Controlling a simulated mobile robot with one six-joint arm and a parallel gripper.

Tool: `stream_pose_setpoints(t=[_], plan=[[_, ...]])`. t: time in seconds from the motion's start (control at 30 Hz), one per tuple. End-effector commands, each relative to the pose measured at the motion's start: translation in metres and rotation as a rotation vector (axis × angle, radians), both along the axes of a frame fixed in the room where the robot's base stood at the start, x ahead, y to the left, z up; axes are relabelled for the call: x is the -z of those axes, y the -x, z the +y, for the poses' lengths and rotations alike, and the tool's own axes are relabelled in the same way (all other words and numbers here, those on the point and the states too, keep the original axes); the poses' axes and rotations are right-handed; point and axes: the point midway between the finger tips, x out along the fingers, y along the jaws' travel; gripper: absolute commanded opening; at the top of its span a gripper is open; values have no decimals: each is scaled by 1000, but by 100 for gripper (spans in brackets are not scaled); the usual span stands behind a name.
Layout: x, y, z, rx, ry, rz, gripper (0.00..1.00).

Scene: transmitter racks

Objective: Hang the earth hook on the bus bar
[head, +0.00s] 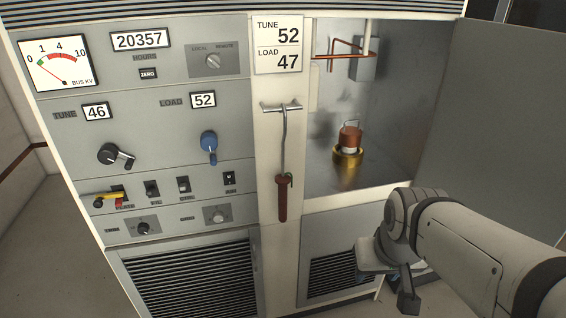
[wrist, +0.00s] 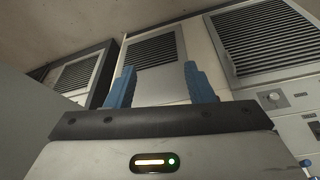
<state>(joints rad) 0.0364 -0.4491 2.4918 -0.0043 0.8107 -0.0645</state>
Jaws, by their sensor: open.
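The earth hook (head: 283,195) hangs upright on the white post between the meter panel and the open compartment. It has a red-brown handle at the bottom and a thin grey rod reaching up to a small bracket (head: 268,107). A copper bar (head: 345,54), apparently the bus bar, runs across the upper part of the open compartment. My gripper (wrist: 161,86) shows in the wrist view with two blue fingers spread apart and nothing between them. In the head view, my arm is at the lower right, well apart from the hook; its fingers are not clear there.
A copper and brass cylindrical part (head: 348,150) stands on the compartment floor. A grey box (head: 364,57) sits by the copper bar. The open grey door (head: 500,130) bounds the right side. Knobs, including a blue one (head: 209,142), and a yellow-red handle (head: 105,197) protrude at left.

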Motion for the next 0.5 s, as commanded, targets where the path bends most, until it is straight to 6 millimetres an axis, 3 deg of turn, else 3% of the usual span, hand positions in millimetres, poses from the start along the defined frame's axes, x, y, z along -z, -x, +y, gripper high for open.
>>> stream_pose_setpoints(t=[0.1, 0.27, 0.4, 0.5], plan=[[24, -46, -11, 2, 29, -132, 48], [46, -127, -3, -54, 48, -397, 48], [62, -187, 11, -84, 42, -603, 48], [69, -224, 48, -220, -57, -789, 48]])
